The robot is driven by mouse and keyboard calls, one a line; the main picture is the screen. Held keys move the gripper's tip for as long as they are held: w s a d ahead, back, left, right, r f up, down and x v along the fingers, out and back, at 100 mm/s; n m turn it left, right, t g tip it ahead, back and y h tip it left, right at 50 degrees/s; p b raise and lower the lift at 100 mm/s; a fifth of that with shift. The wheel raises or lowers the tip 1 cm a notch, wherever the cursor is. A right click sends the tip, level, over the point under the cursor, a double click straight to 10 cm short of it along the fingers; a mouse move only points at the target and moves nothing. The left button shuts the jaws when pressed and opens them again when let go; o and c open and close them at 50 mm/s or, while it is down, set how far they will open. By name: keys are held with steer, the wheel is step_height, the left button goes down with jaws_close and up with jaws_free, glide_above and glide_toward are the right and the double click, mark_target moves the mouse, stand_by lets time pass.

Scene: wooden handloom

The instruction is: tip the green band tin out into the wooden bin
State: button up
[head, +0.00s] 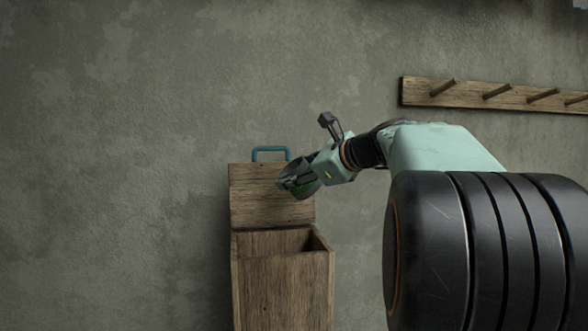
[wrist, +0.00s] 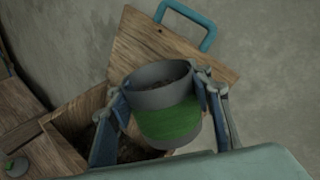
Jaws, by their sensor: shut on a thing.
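The green band tin is a grey cylinder with a green band; in the wrist view the tin (wrist: 165,105) is held between my two fingers, its open mouth showing dark contents inside. My gripper (head: 297,180) is shut on it, above the bin and in front of its raised lid in the head view. There the tin (head: 303,190) is mostly hidden by my fingers and looks tilted. The wooden bin (head: 283,290) stands open below, its lid (head: 258,200) upright at the back with a teal handle (head: 270,149). In the wrist view the bin's opening (wrist: 70,130) lies left of and below the tin.
A wooden peg rail (head: 470,95) is fixed on the wall at the upper right. The plain wall (head: 110,150) left of the bin is clear. A wooden surface with a small green and grey thing (wrist: 15,166) shows at the lower left of the wrist view.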

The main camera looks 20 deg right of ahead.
steer(key=n+h, duration=0.1)
steer(key=a+f+n+g+h, duration=0.1)
steer(key=n, duration=0.1)
steer(key=shift+f+n+h, duration=0.3)
steer(key=shift+h, duration=0.1)
steer(key=shift+w+a+f+n+g+h+p, duration=0.1)
steer(key=shift+a+f+n+g+h+p, duration=0.15)
steer(key=shift+n+h, duration=0.2)
steer(key=shift+a+f+n+g+h+p, duration=0.1)
steer(key=shift+a+n+h+p, duration=0.1)
steer(key=shift+n+h+p, duration=0.2)
steer(key=f+n+h, duration=0.1)
steer(key=a+f+n+h, duration=0.1)
steer(key=h, duration=0.1)
steer(key=shift+w+a+f+n, duration=0.15)
steer(key=shift+a+n, duration=0.05)
steer(key=shift+n, duration=0.15)
steer(key=shift+g, duration=0.25)
steer(key=shift+a, duration=0.1)
